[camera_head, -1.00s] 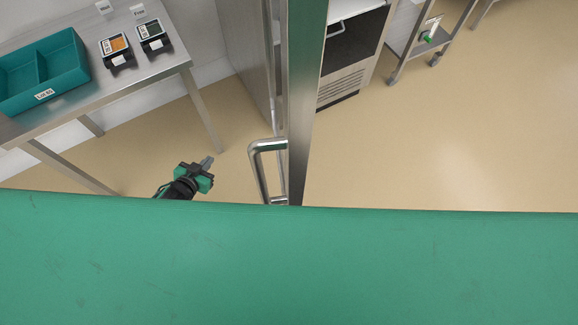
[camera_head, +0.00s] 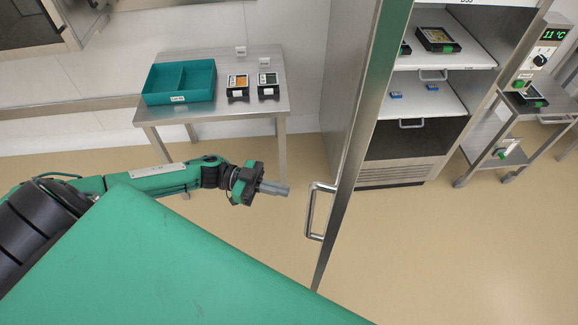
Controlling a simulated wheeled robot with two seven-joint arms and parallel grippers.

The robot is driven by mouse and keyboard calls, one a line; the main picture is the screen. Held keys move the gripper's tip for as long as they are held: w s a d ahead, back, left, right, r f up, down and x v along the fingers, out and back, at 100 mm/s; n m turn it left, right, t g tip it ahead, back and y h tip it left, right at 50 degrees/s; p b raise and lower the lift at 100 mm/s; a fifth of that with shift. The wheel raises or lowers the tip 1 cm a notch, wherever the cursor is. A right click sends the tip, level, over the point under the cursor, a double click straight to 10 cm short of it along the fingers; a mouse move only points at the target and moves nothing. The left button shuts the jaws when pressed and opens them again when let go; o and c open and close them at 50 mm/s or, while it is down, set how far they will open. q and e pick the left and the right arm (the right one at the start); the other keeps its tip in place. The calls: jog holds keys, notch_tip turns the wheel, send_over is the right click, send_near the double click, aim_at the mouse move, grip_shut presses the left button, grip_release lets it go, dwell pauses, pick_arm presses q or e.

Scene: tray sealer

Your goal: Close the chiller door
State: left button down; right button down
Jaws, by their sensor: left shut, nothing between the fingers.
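The chiller door (camera_head: 362,150) stands open and is seen nearly edge-on, running from the top centre down to the floor area. Its bar handle (camera_head: 312,212) is on its left face, low down. The open chiller (camera_head: 440,130) is to the right of the door, with its white shelves showing. My left gripper (camera_head: 284,190) is shut and empty. It points right, to the left of the handle, with a small gap in the picture. My right gripper is not in view.
A steel table (camera_head: 220,118) with a teal bin (camera_head: 180,82) and two small trays stands at the back left. A steel cart (camera_head: 515,140) stands right of the chiller. Tan floor is clear at the lower right. A black tray (camera_head: 437,40) sits on the top shelf.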

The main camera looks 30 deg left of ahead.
pick_arm(q)
jog(key=p+x, duration=0.4)
jog(key=x, duration=0.8)
jog(key=shift+p, duration=0.4)
